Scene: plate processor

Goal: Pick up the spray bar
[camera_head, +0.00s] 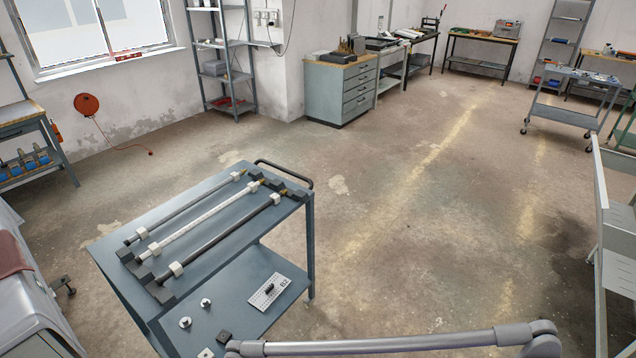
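Three long thin bars lie side by side on the top shelf of a blue-grey cart (222,232), on dark supports near each end. The far one is a grey bar (185,212), the middle one a white bar (203,222) with small marks along it, and the near one a dark grey bar (228,233). Each bar has white blocks near its ends. I cannot tell for sure which is the spray bar; the marked white one looks most like it. Neither of my grippers is in view.
The cart's lower shelf holds a plate (269,292) with a dark part and several small pieces. A grey tube (390,345) crosses the bottom edge. A grey machine (25,290) stands at left, a white rack (615,220) at right. The floor (430,220) between is clear.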

